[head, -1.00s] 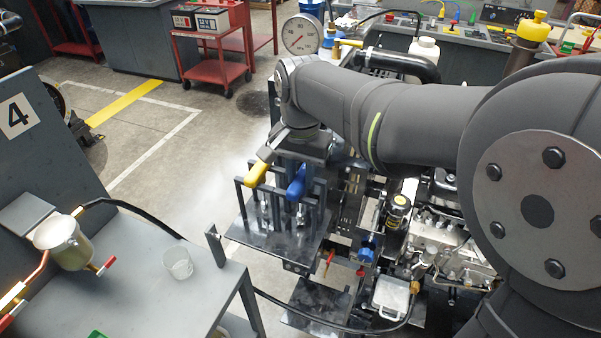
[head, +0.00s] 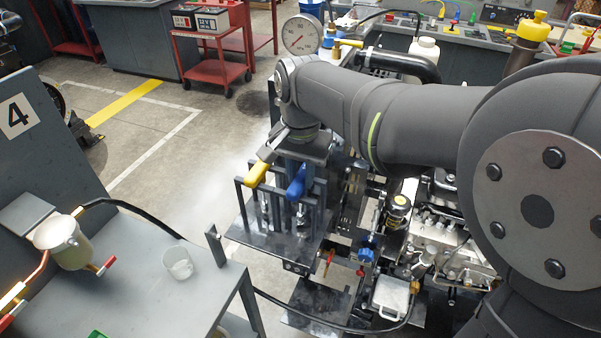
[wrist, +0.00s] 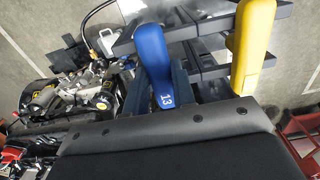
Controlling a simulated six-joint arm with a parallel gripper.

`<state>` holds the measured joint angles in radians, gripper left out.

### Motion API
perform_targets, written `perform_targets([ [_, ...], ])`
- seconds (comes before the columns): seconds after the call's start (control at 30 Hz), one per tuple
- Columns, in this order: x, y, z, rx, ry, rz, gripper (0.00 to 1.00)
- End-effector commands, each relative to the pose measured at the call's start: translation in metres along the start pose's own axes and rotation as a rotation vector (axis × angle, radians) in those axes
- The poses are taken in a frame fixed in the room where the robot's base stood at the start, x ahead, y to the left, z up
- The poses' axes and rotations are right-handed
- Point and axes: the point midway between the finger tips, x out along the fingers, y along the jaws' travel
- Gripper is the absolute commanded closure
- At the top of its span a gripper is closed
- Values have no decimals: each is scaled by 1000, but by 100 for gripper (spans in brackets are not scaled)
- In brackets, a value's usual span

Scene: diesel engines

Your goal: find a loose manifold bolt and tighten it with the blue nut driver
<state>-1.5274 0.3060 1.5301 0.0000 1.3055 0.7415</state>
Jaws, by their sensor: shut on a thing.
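The blue nut driver (head: 296,184) stands upright in the rack (head: 262,236), beside a yellow-handled driver (head: 258,174). In the wrist view, the blue handle (wrist: 155,60) is marked 13, with the yellow handle (wrist: 252,45) to its right. My gripper (head: 298,165) is over the rack, shut on the blue nut driver; its fingertips are largely hidden by the handle and its own body. The driver's shaft is still among the rack's bars. The engine (head: 445,245) is to the right, partly behind my arm. I cannot make out a loose manifold bolt.
A grey bench (head: 150,285) with a clear cup (head: 178,263) stands at front left. A pressure gauge (head: 301,35) rises behind my wrist. A black hose (head: 330,322) crosses below the rack. Open floor (head: 185,190) lies left of the rack.

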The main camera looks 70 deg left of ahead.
Motion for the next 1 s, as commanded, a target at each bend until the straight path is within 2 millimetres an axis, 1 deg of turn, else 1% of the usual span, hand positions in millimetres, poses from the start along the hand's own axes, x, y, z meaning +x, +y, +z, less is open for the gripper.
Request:
perform_targets([
  [0.3,0,0,0,0,0,0,100],
  [0.43,-4,0,0,0,2,-2,100],
  [1.0,-60,0,0,0,3,-2,100],
])
